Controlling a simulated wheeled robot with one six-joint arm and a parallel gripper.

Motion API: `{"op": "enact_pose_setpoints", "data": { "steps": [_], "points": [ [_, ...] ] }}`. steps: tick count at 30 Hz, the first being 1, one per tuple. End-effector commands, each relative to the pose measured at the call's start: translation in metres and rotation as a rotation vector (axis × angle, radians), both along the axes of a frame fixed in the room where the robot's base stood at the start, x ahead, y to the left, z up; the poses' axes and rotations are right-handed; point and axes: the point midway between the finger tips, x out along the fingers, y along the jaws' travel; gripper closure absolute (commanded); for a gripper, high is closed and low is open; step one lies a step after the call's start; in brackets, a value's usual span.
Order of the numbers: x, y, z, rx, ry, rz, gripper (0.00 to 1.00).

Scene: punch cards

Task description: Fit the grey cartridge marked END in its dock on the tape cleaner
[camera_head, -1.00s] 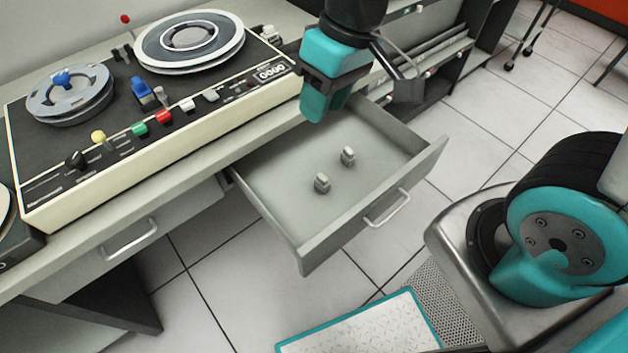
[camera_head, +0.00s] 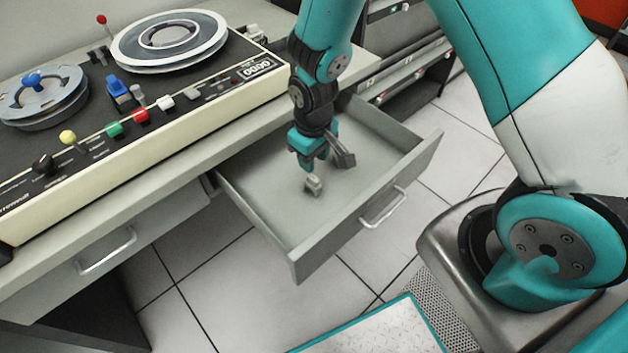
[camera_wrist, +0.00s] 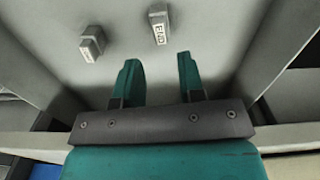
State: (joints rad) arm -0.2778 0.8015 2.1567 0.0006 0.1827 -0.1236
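Two small grey cartridges lie in the open drawer (camera_head: 272,215). In the wrist view, the right one (camera_wrist: 158,24) has a white label that appears to read END. The left one (camera_wrist: 91,43) has a label I cannot read. My gripper (camera_wrist: 160,68) is open and empty, with its fingers pointing toward the cartridges but short of both. In the head view, my gripper (camera_head: 311,163) is low over the drawer. One grey cartridge (camera_head: 313,185) shows just below it, and the other is hidden there. I cannot pick out the tape cleaner's dock.
A tape machine (camera_head: 200,122) with two reels, coloured knobs and a counter stands on the desk (camera_head: 130,178) at left. The drawer's raised walls (camera_head: 340,237) surround my gripper. Dark shelving stands behind the drawer.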

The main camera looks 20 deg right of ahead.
Motion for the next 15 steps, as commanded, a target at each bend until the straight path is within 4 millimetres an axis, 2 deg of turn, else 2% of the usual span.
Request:
{"op": "enact_pose_setpoints", "data": {
  "steps": [1,3,15],
  "points": [
    [0.000,0.000,-0.013,0.000,0.001,0.000,0.64],
    [0.000,0.000,-0.022,0.000,0.001,0.000,0.64],
    [0.000,0.000,-0.065,0.001,0.001,0.000,0.64]
  ]
}}
